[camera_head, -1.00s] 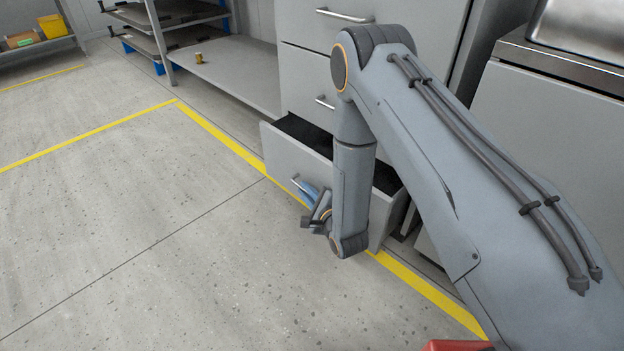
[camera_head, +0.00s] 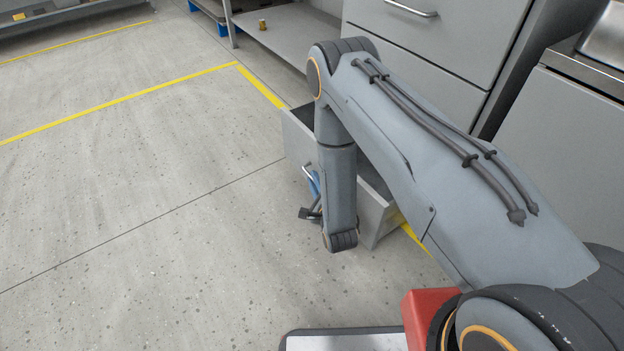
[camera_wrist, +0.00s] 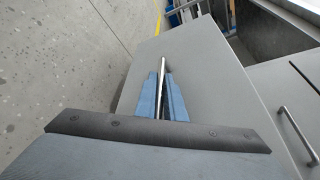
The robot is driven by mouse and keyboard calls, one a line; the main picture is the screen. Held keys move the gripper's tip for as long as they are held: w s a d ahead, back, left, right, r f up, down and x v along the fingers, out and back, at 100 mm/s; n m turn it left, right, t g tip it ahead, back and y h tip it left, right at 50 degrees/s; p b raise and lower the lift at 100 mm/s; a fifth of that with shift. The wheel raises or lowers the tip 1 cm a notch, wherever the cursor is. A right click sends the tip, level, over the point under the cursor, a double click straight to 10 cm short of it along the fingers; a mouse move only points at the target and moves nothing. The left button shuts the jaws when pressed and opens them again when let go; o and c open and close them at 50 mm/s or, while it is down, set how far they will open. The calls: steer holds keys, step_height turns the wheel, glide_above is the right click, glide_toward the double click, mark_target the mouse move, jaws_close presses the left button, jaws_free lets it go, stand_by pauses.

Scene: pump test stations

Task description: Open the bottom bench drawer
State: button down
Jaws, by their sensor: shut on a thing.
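The bottom bench drawer (camera_head: 298,143) stands pulled out of the grey cabinet in the head view, with its dark inside partly showing behind my arm. Its front panel also fills the middle of the wrist view (camera_wrist: 208,82). My gripper (camera_wrist: 165,92), with blue fingers, is shut on the drawer's bar handle (camera_wrist: 191,66). In the head view my gripper (camera_head: 314,184) is at the drawer front, partly hidden by my arm, and the upper end of the handle (camera_head: 306,171) shows beside it.
A closed upper drawer (camera_head: 440,40) is above in the cabinet. A low shelf (camera_head: 290,32) with a small yellow-brown item (camera_head: 262,25) stands behind to the left. The floor (camera_head: 140,220) in front and left of the drawer is clear.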

steer(key=c, duration=2.1)
jaws_free()
steer(key=shift+s, duration=0.1)
steer(key=p+v, duration=0.3)
steer(key=v, duration=0.4)
steer(key=shift+s, duration=0.35)
